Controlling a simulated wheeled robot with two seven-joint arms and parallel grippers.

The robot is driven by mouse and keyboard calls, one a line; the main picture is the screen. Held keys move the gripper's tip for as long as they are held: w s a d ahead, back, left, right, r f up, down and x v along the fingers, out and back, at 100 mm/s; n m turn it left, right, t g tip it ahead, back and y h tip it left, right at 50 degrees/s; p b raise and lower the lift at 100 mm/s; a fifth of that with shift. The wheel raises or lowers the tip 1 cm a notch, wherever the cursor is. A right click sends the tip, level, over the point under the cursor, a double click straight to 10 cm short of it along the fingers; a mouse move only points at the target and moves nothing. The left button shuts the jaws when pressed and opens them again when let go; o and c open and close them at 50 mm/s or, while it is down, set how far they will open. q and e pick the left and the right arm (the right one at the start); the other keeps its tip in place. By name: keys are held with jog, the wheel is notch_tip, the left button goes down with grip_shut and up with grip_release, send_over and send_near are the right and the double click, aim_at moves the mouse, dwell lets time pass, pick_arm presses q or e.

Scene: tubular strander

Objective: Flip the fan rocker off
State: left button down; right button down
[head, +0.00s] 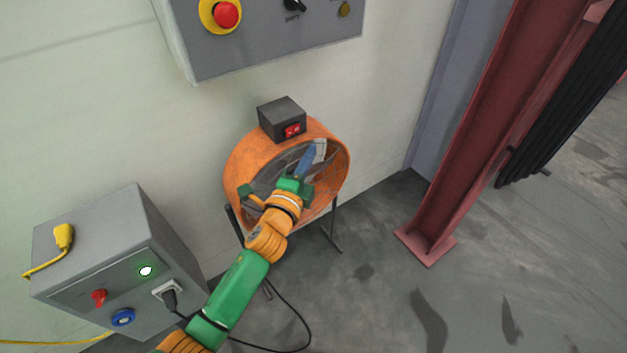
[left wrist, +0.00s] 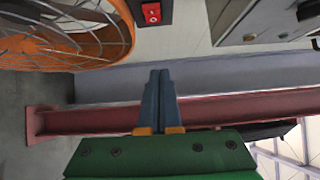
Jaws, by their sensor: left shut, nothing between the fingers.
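The fan (head: 236,170) is an orange drum on a dark stand against the wall. A dark grey switch box (head: 281,112) sits on top of it, with the red fan rocker (head: 292,130) on its front face. In the left wrist view the rocker (left wrist: 151,13) shows at the top, just above the fingertips, and the orange fan rim (left wrist: 122,30) is at upper left. My left gripper (head: 309,152) is shut and empty, in front of the fan, a little below the rocker and apart from it. It also shows in the left wrist view (left wrist: 159,75). My right gripper is not in view.
A grey control panel (head: 270,50) with a red emergency button (head: 226,14) hangs above the fan. A grey power box (head: 100,240) with a lit green lamp and a plugged black cable stands at lower left. A red steel column (head: 470,140) rises at right. The floor between is clear.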

pick_arm(q)
jog(key=v, duration=0.6)
jog(key=shift+s+d+f, duration=0.2)
jog(key=shift+s+d, duration=0.05)
jog(key=shift+d, duration=0.1)
